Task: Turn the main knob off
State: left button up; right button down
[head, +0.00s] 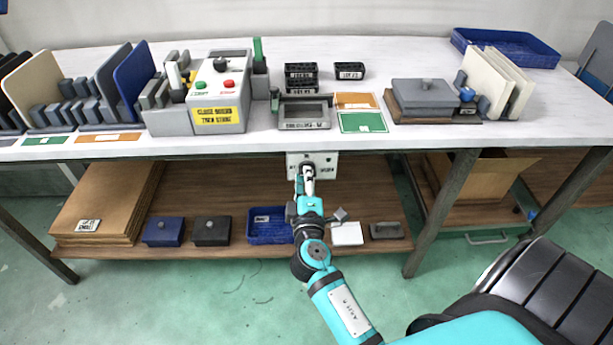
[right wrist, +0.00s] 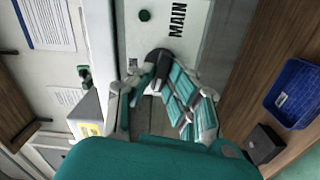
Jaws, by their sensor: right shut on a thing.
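The main panel (head: 325,159) is a pale plate under the table's front edge. In the right wrist view the panel (right wrist: 208,32) carries the word MAIN, and a black knob (right wrist: 157,57) stands out beside that word. My right gripper (head: 306,172) reaches up to the panel and covers part of it in the head view. In the right wrist view my right gripper (right wrist: 158,76) has its fingers on both sides of the knob, shut on it. The knob's pointer direction cannot be made out clearly. My left gripper is not in view.
The table (head: 400,142) overhangs the panel. A grey control box (head: 222,92) with red and green buttons stands on it. A green button (right wrist: 145,15) is near the knob.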

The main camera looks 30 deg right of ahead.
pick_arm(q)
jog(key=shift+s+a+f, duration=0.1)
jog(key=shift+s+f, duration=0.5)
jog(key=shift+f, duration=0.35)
pick_arm(e)
jog(key=shift+n, duration=1.2)
pick_arm(q)
jog(key=shift+p, duration=0.3)
pick_arm(e)
jog(key=c, duration=1.3)
grip_release()
jog(key=shift+w, duration=0.1)
jog(key=shift+c, duration=0.2)
jog(key=v, duration=1.2)
